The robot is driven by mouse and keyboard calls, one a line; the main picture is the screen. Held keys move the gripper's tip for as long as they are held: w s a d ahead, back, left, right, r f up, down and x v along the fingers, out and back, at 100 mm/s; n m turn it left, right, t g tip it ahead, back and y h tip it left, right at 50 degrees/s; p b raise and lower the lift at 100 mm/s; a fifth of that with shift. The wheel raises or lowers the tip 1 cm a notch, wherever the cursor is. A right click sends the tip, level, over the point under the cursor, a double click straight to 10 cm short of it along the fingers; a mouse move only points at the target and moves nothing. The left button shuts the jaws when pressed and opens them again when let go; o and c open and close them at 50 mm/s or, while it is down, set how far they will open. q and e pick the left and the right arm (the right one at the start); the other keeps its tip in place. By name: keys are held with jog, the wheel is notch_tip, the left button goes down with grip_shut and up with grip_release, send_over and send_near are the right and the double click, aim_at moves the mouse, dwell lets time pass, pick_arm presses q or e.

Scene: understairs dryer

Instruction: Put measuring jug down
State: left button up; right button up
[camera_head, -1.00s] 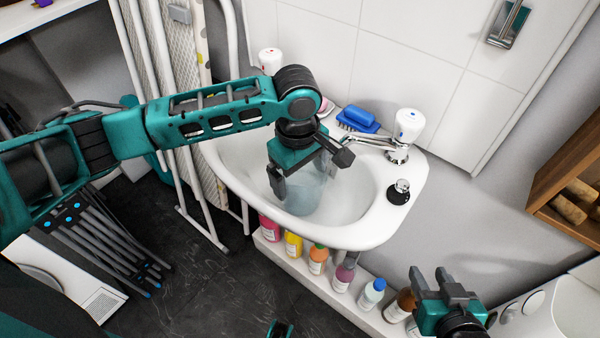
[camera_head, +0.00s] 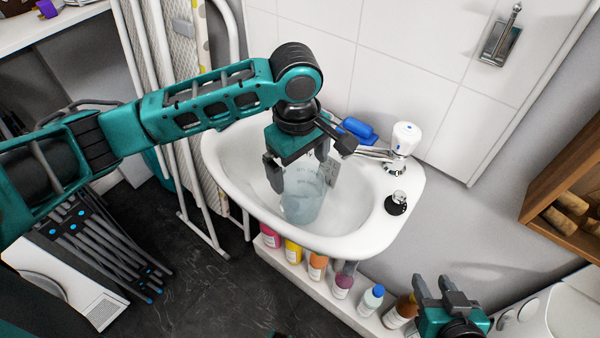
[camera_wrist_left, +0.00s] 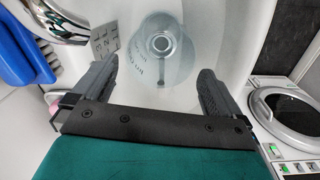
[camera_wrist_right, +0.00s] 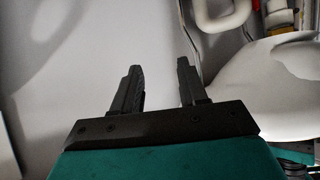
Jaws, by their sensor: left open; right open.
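The measuring jug (camera_head: 302,196), clear bluish plastic with printed scale marks, stands in the white sink basin (camera_head: 352,222) in the head view. My left gripper (camera_head: 302,178) is above it with its fingers spread, one on each side of the jug's upper part. In the left wrist view the jug (camera_wrist_left: 152,52) lies between and beyond the two open fingers (camera_wrist_left: 155,85), apart from them as far as I can see. The gripper hides part of the jug's rim. My right gripper (camera_head: 440,290) is open and empty at the lower right, away from the sink.
Several bottles (camera_head: 342,282) stand on a ledge below the sink. A folded drying rack (camera_head: 95,240) is at the left, and a wooden shelf (camera_head: 570,190) at the right.

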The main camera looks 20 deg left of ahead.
pick_arm(q)
notch_tip(320, 180, up, 6)
jog(key=p, duration=0.1)
jog(key=shift+r, duration=0.15)
pick_arm(e)
jog(key=shift+s+d, duration=0.4)
jog(key=shift+d, duration=0.1)
pick_arm(q)
jog(key=shift+s, duration=0.1)
pick_arm(e)
jog(key=shift+w+r, duration=0.1)
